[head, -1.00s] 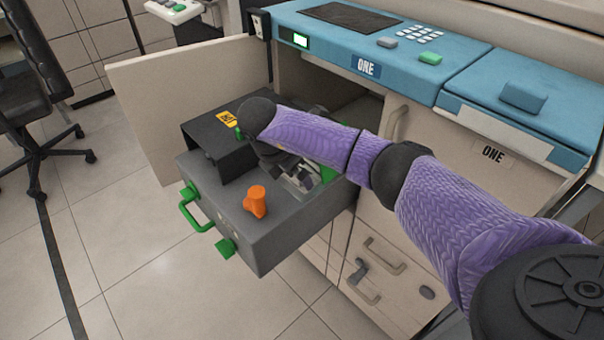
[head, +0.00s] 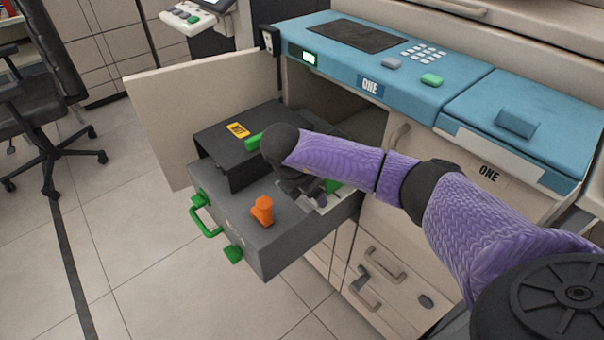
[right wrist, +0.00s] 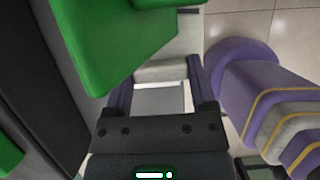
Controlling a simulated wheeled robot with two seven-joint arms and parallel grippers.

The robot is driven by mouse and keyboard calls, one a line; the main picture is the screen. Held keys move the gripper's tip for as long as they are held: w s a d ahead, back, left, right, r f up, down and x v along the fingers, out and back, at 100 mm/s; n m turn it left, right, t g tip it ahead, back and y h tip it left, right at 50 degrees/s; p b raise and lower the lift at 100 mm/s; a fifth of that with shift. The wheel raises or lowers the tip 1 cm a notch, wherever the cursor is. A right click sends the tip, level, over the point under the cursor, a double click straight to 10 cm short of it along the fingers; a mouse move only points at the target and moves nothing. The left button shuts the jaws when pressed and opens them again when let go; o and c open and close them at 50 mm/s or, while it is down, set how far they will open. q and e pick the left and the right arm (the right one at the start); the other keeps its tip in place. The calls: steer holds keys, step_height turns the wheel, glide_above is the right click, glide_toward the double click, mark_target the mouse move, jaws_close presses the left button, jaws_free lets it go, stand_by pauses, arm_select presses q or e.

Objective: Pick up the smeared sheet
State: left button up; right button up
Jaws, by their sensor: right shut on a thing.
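My right gripper (head: 312,192) reaches down into the pulled-out dark grey drawer unit (head: 290,240) of the copier. In the right wrist view its fingers (right wrist: 160,82) close around a pale piece, which I take to be the smeared sheet (head: 333,199). Only a small pale part of the sheet shows beside the gripper in the head view; the rest is hidden by my wrist and the drawer. No smear can be made out. My left gripper is not in view.
A black cover (head: 225,150) with a yellow label stands on the drawer's left. An orange knob (head: 262,211) and green handle (head: 204,218) are near its front. A green flap (right wrist: 115,45) hangs close to the gripper. The cabinet door (head: 165,110) stands open.

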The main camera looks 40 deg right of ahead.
arm_select(q)
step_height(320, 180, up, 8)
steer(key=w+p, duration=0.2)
steer(key=p, duration=0.5)
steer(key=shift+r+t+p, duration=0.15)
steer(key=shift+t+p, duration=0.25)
arm_select(e)
steer(key=s+d+r, duration=0.1)
steer(key=s+r, duration=0.2)
steer(key=s, duration=1.1)
steer(key=shift+s, duration=0.15)
